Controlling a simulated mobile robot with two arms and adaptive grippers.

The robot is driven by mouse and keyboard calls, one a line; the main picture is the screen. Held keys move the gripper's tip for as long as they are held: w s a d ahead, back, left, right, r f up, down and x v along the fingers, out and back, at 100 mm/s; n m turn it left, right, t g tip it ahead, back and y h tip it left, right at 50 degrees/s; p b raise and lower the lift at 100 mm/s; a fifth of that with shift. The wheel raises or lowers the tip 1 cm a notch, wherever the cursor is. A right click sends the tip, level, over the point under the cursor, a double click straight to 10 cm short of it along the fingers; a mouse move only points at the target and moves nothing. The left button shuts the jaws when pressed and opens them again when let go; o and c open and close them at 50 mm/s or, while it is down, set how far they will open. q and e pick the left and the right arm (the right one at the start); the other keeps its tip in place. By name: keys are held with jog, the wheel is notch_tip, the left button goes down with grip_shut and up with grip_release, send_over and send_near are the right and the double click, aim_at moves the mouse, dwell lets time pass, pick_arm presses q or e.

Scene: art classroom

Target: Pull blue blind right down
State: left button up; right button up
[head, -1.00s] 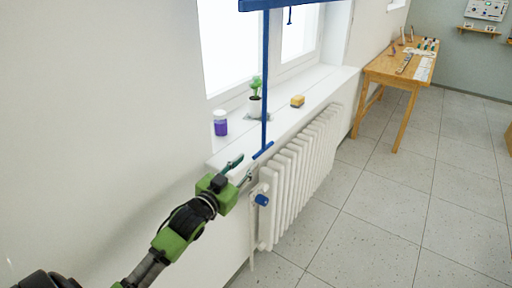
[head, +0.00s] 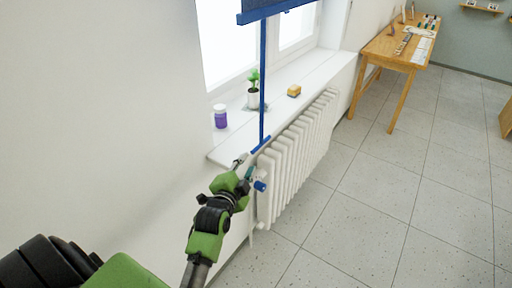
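The blue blind (head: 275,12) is mostly rolled up at the top of the window, its lower edge at the top of the head view. A blue pull strap (head: 263,80) hangs from it, ending in a short blue bar handle (head: 261,145) near the sill's front edge. My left gripper (head: 252,160) is just below and left of this handle. Its fingers look apart, pointing up toward the handle; I cannot tell whether they touch it. My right gripper is out of view.
On the white sill (head: 300,78) stand a purple jar (head: 220,117), a potted plant (head: 252,97) and a yellow sponge-like block (head: 294,91). A white radiator (head: 300,150) with a blue valve knob (head: 260,185) is below. A wooden table (head: 392,50) is farther back.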

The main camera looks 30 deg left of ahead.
aim_at(254, 152)
pick_arm(q)
jog(key=p+x, duration=0.1)
jog(key=x, duration=1)
jog(key=shift+w+p, duration=0.1)
jog(key=shift+p, duration=0.25)
jog(key=shift+c, duration=0.4)
grip_shut()
